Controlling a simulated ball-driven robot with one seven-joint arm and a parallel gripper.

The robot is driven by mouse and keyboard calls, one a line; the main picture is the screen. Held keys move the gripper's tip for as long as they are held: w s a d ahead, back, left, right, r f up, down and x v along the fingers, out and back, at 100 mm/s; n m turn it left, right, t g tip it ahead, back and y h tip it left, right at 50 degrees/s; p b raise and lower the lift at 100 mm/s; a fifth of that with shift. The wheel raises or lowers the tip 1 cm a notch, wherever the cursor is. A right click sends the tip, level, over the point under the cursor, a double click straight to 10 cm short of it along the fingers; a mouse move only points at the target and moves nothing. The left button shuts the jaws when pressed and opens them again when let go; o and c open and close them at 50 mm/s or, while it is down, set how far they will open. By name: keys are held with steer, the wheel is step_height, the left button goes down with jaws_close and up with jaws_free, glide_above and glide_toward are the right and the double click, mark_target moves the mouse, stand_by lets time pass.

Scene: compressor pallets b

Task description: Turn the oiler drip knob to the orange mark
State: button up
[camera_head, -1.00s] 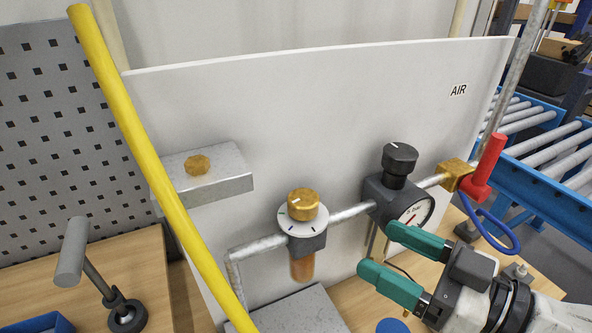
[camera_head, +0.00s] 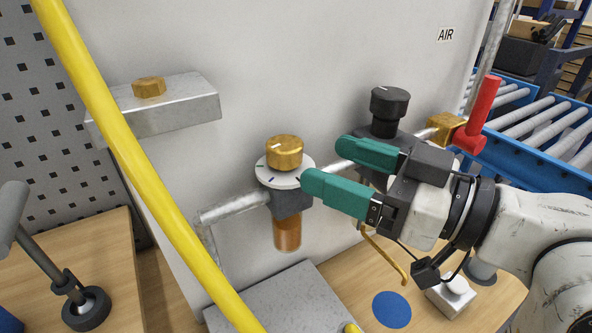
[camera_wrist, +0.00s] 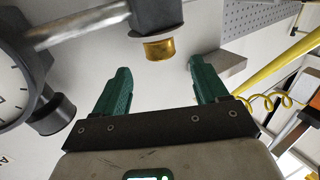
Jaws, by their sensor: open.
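The oiler's brass drip knob (camera_head: 285,153) sits on a round white dial (camera_head: 268,177) above a dark body with an amber bowl (camera_head: 288,233). A pale pointer line shows on the knob's top. Small dark marks show on the dial; I cannot make out an orange one. My gripper (camera_head: 325,160) is open and empty, just right of the knob, its lower finger near the dial's right edge. In the wrist view the brass knob (camera_wrist: 159,49) appears ahead of and between the open fingers (camera_wrist: 158,75), apart from both.
The black regulator knob (camera_head: 389,104) stands behind my gripper, with the red valve handle (camera_head: 483,113) farther right. The gauge (camera_wrist: 14,90) shows in the wrist view. A yellow hose (camera_head: 135,150) crosses the left foreground. A metal block (camera_head: 175,108) juts from the panel.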

mark_target(301, 153)
steer(key=shift+w+a+f+b, duration=0.2)
steer(key=shift+a+f+b, duration=0.1)
steer(key=shift+b, duration=0.65)
steer(key=shift+r+b+x, duration=0.1)
steer(key=shift+b+x, duration=0.05)
steer(key=shift+x, duration=1.25)
steer(key=shift+r+b+x, duration=0.15)
steer(key=shift+x, duration=1.25)
steer(key=shift+c, duration=0.5)
steer(key=c, duration=1)
steer(key=shift+o, duration=0.2)
